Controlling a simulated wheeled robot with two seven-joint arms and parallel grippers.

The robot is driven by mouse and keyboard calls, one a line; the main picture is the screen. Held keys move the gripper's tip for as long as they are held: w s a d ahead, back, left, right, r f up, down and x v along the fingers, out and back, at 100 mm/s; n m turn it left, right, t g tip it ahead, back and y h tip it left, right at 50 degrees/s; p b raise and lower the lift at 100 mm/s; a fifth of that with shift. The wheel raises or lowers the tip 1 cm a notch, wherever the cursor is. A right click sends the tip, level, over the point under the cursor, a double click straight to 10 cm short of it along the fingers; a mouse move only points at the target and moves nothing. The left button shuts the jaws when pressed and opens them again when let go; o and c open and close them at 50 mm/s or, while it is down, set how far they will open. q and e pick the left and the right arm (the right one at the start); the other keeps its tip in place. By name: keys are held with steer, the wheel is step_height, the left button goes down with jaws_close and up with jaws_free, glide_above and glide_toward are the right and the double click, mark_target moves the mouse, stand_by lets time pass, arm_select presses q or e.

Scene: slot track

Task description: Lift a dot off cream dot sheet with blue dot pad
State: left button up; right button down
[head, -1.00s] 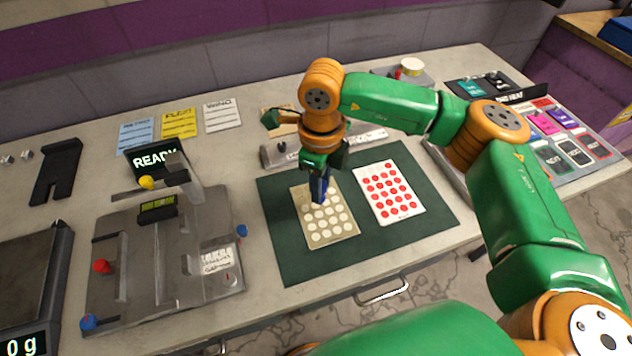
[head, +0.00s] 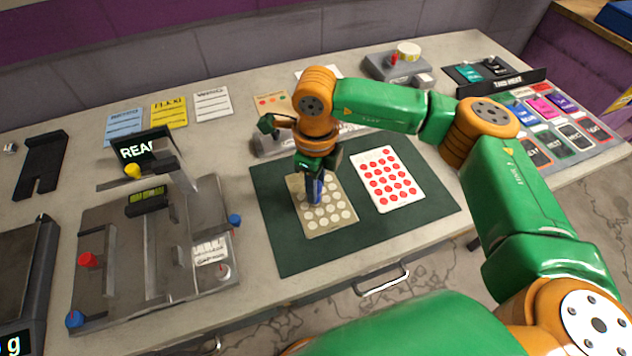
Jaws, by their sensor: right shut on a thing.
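The cream dot sheet (head: 325,228) lies on a dark green mat (head: 290,260), with rows of pale dots on tan backing. My right gripper (head: 316,174) is over the upper part of the sheet, pointing down. It is shut on the blue dot pad (head: 315,189), whose lower end is at or just above the dots. I cannot tell whether it touches the sheet or carries a dot. The gripper hides the sheet's top dots. My left gripper is not in the head view.
A white sheet of red dots (head: 391,199) lies right of the cream sheet. A grey metal fixture (head: 110,250) with coloured knobs stands at left. A metal block (head: 270,145) sits behind the mat. Labelled cards (head: 169,111) lie at the back. The mat's front part is clear.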

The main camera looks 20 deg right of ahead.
steer(key=shift+f+b, duration=0.5)
stand_by(0.3)
stand_by(0.9)
stand_by(0.4)
step_height(320, 180, up, 7)
steer(key=p, duration=0.4)
stand_by(0.4)
